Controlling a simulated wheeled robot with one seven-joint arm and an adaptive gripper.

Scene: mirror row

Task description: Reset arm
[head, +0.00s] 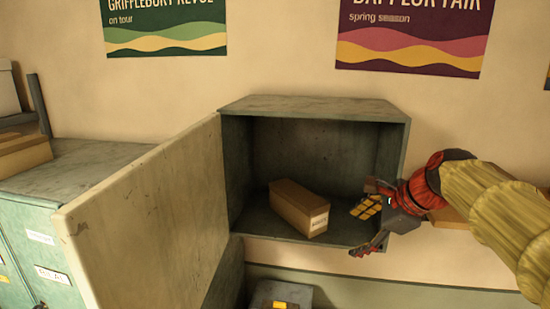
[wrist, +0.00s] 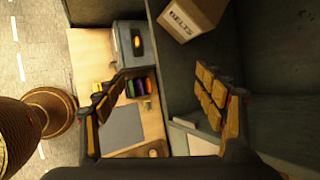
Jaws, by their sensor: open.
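My gripper (head: 366,228) is at the right front of an open grey-green wall cabinet (head: 315,108), its fingers spread and nothing between them. In the wrist view, the two yellow-padded fingers (wrist: 160,97) stand wide apart. A brown cardboard box (head: 298,208) sits on the cabinet floor, left of my gripper and apart from it. The box also shows at the top of the wrist view (wrist: 190,18), with a label reading BELTS. The cabinet door (head: 150,220) hangs open to the left.
A green cabinet (head: 75,170) with labels stands at left, a cardboard box (head: 22,155) on top. Below the wall cabinet is a grey item (head: 265,292) with a yellow part. In the wrist view, a wooden surface (wrist: 90,50) holds colored items (wrist: 135,87). Posters (head: 165,28) hang above.

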